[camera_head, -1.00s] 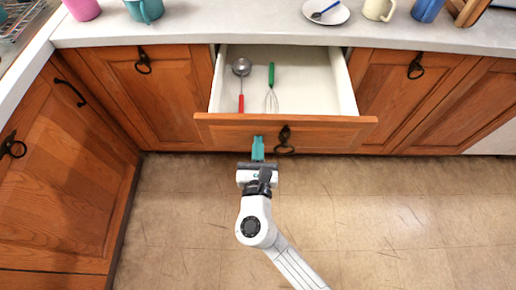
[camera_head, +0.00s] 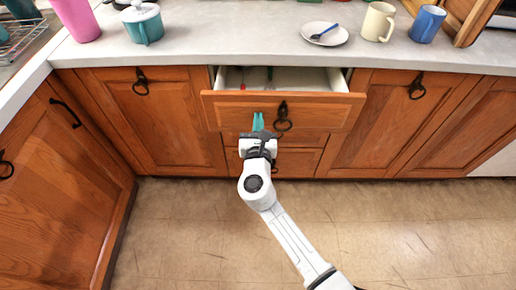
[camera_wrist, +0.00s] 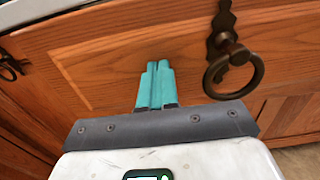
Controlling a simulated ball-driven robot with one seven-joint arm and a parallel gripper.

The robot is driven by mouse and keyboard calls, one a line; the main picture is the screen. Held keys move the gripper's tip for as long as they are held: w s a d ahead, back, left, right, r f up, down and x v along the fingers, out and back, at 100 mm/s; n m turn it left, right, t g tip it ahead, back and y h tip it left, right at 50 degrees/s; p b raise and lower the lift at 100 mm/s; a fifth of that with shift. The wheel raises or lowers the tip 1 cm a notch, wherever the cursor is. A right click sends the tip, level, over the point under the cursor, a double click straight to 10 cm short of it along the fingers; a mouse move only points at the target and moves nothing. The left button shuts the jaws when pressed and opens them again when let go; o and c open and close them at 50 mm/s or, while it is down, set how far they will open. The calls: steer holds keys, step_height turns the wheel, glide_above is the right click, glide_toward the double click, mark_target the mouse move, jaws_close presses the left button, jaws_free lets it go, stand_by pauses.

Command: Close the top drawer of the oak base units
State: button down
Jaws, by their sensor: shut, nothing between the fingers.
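The top drawer (camera_head: 225,112) of the oak base units is partly open, its wooden front standing out from the cabinet below the counter.
The grey counter (camera_head: 230,45) above holds a teal pot (camera_head: 143,25), a plate with a spoon (camera_head: 324,34), a cream mug (camera_head: 378,22) and a blue mug (camera_head: 428,24). A side cabinet (camera_head: 60,200) stands at left. The tiled floor (camera_head: 420,230) is clear.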

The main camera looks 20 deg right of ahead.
steer(key=b+x, duration=0.6)
steer(key=x, duration=0.7)
steer(key=shift+f, duration=0.2)
steer(key=shift+w+d+b, duration=0.2)
steer(key=shift+w+b, duration=0.2)
steer(key=shift+w, duration=0.2)
steer(key=shift+w+r, duration=0.1)
steer(key=shift+r, duration=0.25)
steer(key=shift+d, duration=0.1)
